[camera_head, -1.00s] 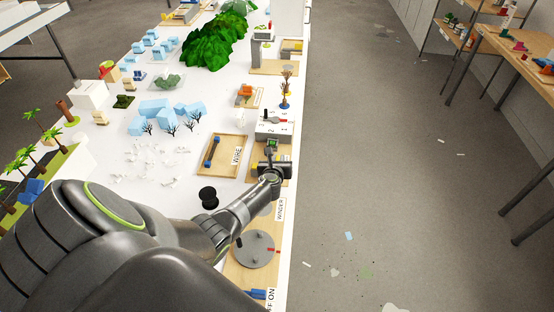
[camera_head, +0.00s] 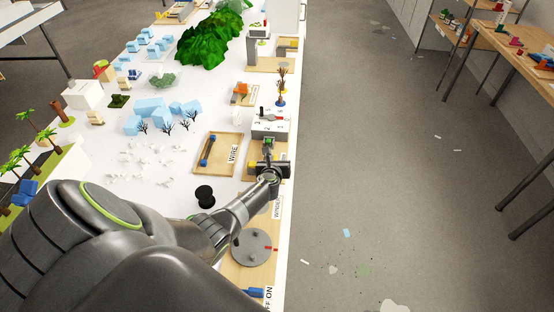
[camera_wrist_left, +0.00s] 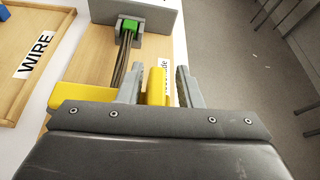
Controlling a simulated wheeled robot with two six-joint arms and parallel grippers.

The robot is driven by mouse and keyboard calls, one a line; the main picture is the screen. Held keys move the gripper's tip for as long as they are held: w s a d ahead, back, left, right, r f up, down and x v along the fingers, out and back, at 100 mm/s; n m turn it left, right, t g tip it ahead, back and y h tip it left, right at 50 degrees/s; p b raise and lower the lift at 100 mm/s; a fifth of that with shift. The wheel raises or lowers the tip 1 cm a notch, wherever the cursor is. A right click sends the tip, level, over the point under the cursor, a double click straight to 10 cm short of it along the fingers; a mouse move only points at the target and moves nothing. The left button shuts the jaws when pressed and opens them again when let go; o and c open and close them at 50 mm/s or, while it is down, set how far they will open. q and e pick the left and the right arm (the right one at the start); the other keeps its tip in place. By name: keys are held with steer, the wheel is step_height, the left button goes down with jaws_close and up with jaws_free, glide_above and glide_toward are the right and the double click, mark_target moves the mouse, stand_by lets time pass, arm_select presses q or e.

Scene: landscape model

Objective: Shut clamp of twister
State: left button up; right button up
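The twister is a wooden board (camera_wrist_left: 92,50) with a grey-white numbered box (camera_head: 270,124) at its far end. A green clamp (camera_wrist_left: 130,25) on the box's near face holds a bundle of dark wires (camera_wrist_left: 122,58), which runs toward my left gripper (camera_wrist_left: 158,72). Yellow clamp parts (camera_wrist_left: 158,82) stand at the near end, one upright between my spread fingers and one (camera_wrist_left: 76,94) left of them. My left gripper is open; I cannot tell whether a finger touches the yellow part. The wires' near end is hidden. My right gripper is not in view.
A wooden WIRE tray (camera_head: 222,140) lies left of the twister. A black spool (camera_head: 205,192) and a grey disc (camera_head: 251,247) are nearer. A green hill (camera_head: 210,38) and light blue blocks (camera_head: 152,112) stand farther back. Open floor (camera_head: 390,170) lies right of the table edge.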

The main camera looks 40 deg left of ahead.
arm_select(q)
steer(key=shift+s+a+f, duration=0.1)
steer(key=shift+s+a, duration=0.1)
steer(key=shift+s, duration=0.05)
steer(key=shift+s+d+p, duration=0.1)
steer(key=shift+s+p, duration=0.15)
steer(key=shift+p, duration=0.15)
steer(key=p+v, duration=0.1)
steer(key=v, duration=0.1)
steer(key=p+v, duration=0.1)
steer(key=v, duration=0.1)
steer(key=p+v, duration=0.1)
steer(key=shift+s+d+r, duration=0.15)
steer(key=shift+s+r, duration=0.05)
steer(key=shift+r, duration=0.2)
steer(key=p+v, duration=0.2)
steer(key=v, duration=0.9)
steer(key=shift+d+p, duration=0.2)
steer(key=shift+p, duration=0.15)
steer(key=shift+w, duration=0.1)
